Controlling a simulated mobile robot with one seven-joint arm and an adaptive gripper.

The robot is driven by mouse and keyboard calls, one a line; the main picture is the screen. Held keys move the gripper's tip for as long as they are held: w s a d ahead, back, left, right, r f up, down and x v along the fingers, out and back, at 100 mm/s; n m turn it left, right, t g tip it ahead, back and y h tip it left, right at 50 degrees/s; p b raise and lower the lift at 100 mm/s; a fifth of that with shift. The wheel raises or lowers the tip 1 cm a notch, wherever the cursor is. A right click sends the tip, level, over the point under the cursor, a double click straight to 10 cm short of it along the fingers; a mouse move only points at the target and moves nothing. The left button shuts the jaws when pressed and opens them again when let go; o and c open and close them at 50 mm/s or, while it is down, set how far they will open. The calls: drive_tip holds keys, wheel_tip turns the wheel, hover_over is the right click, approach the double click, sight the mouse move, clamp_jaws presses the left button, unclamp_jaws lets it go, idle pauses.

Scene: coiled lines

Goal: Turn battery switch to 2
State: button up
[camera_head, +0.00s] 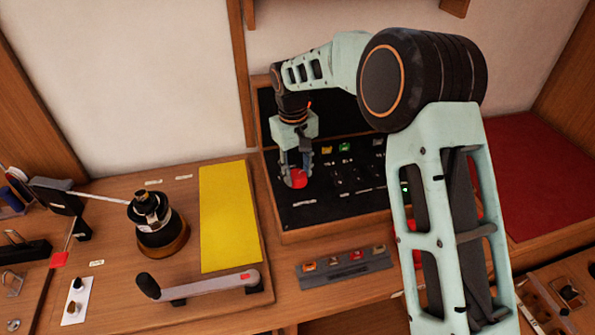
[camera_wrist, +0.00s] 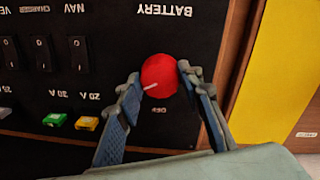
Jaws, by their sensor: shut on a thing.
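The battery switch is a round red knob (camera_wrist: 158,76) on the black panel (camera_wrist: 110,125), with a pale pointer line on its face. In the wrist view the panel's lettering is upside down, with BATTERY above the knob and OFF below it. The pointer line runs toward the lower left of that view. My gripper (camera_wrist: 161,80) is shut on the knob, one finger on each side. In the head view the knob (camera_head: 297,179) shows under my gripper (camera_head: 296,170), at the panel's left part. I cannot see a mark for 2.
Rocker switches (camera_wrist: 43,52) and green and yellow fuses (camera_wrist: 86,124) sit beside the knob on the panel. A yellow sheet (camera_head: 229,215), a winch (camera_head: 158,225) and a crank handle (camera_head: 200,285) lie left of the panel. My arm covers the panel's right part.

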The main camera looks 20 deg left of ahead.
sight(295, 175)
drive_tip(key=o, duration=1.2)
drive_tip(key=shift+c, duration=0.2)
wheel_tip(295, 175, up, 12)
drive_tip(key=shift+s+a, duration=0.3)
